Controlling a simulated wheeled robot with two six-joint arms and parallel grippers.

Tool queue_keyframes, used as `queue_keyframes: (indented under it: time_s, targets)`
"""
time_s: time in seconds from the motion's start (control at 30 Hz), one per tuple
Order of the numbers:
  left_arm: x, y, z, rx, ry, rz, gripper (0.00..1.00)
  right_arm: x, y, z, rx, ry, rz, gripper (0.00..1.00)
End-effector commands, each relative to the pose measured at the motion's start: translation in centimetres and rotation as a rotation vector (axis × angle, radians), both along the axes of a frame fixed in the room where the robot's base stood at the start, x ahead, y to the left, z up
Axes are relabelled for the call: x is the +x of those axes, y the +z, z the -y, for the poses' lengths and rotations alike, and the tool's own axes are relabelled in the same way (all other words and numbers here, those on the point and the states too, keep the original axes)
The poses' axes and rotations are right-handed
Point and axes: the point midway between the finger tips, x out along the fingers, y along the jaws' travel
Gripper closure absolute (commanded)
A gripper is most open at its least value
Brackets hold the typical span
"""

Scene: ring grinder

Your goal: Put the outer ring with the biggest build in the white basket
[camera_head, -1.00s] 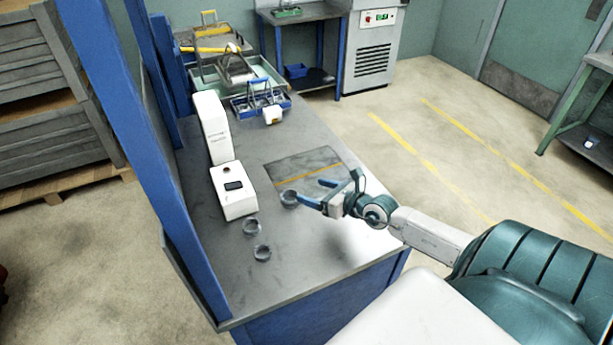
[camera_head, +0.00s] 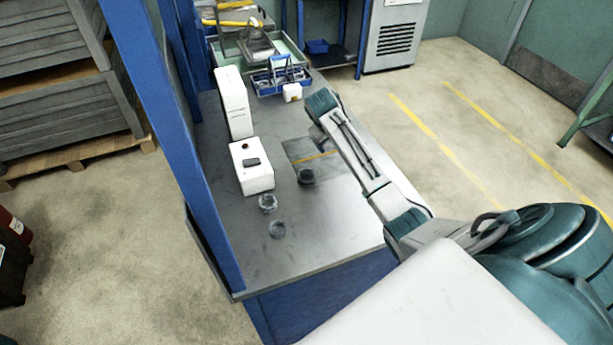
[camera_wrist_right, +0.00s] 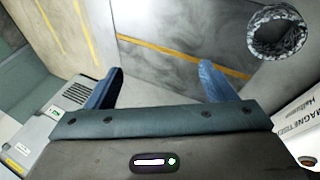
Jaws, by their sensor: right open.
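Three grey rings lie on the bench in the head view: one (camera_head: 306,176) at the edge of the dark plate, one (camera_head: 268,203) closer to me, and one (camera_head: 277,229) nearest me. The ring by the plate looks dark and thick. A thick ring with a rough outer face (camera_wrist_right: 278,14) shows at the upper right of the right wrist view. My right gripper (camera_wrist_right: 162,82) is open and empty above the plate; the ring lies outside its fingers. No basket is clearly white; a small white container (camera_head: 292,92) stands by the blue basket (camera_head: 268,86). My left gripper is out of view.
A white device (camera_head: 252,170) with a tall white column (camera_head: 233,104) stands at the bench's left. The plate (camera_head: 306,151) has a yellow line. Trays and the blue basket fill the far end. A blue post (camera_head: 195,130) borders the left side.

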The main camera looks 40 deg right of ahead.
Motion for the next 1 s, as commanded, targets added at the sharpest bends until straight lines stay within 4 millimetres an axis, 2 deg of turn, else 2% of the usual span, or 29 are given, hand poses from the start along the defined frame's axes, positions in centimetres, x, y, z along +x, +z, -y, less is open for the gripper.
queue_keyframes:
  time_s: [0.03, 0.1, 0.2, 0.3, 0.37, 0.63, 0.77, 0.87, 1.0]
  targets:
    - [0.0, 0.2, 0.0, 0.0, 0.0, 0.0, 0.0, 0.3, 0.4, -2.3, 0.104, 0.006, -0.042, 0.23]
    - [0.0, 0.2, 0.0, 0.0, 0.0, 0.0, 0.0, 0.3, 0.8, -5.2, 0.23, 0.024, -0.106, 0.23]
    - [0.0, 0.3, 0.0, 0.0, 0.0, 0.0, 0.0, 0.1, 1.5, -8.0, 0.35, 0.054, -0.176, 0.23]
    - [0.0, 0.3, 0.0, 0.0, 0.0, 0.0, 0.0, -0.1, 1.8, -9.4, 0.409, 0.073, -0.214, 0.23]
    - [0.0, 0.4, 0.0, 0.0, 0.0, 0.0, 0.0, -0.2, 1.4, -9.7, 0.424, 0.078, -0.225, 0.23]
    - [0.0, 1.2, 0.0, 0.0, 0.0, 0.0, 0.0, -0.4, -2.5, -9.8, 0.426, 0.078, -0.228, 0.23]
    - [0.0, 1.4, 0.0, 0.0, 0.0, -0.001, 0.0, -0.3, -3.5, -9.8, 0.425, 0.08, -0.226, 0.23]
    - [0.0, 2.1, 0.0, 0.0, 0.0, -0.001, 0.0, -0.5, -4.1, -9.9, 0.425, 0.078, -0.227, 0.23]
    - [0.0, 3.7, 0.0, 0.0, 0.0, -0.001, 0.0, -0.9, -6.0, -10.2, 0.424, 0.077, -0.229, 0.23]
